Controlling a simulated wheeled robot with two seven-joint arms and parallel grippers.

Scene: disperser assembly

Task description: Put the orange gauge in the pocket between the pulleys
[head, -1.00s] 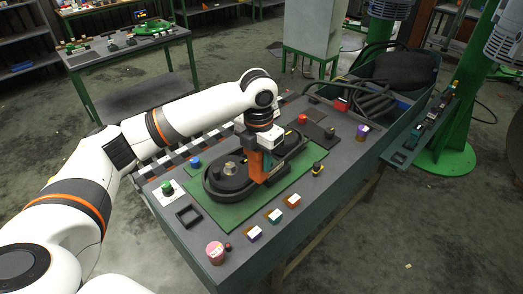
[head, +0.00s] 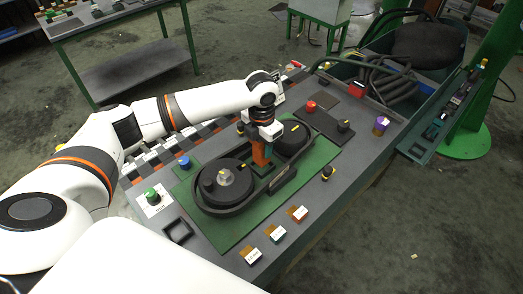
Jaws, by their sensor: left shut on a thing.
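My left gripper (head: 264,138) comes down from above and is shut on the orange gauge (head: 259,153). The gauge is upright, between the large dark left pulley (head: 236,192) with a grey hub and the dark right pulley (head: 287,143) with a yellow mark. Both pulleys sit in a black oval housing on a green plate (head: 318,163). A dark pocket edge (head: 266,172) shows around the gauge's lower end. I cannot tell whether the gauge's bottom is inside the pocket or just above it. My right gripper is not in view.
Several small labelled blocks (head: 276,233) lie along the table's front edge. A green button (head: 152,196), a blue knob (head: 184,162), a red button (head: 310,106) and a purple cylinder (head: 381,125) stand around the plate. A bin with coiled hose (head: 380,85) is at the right.

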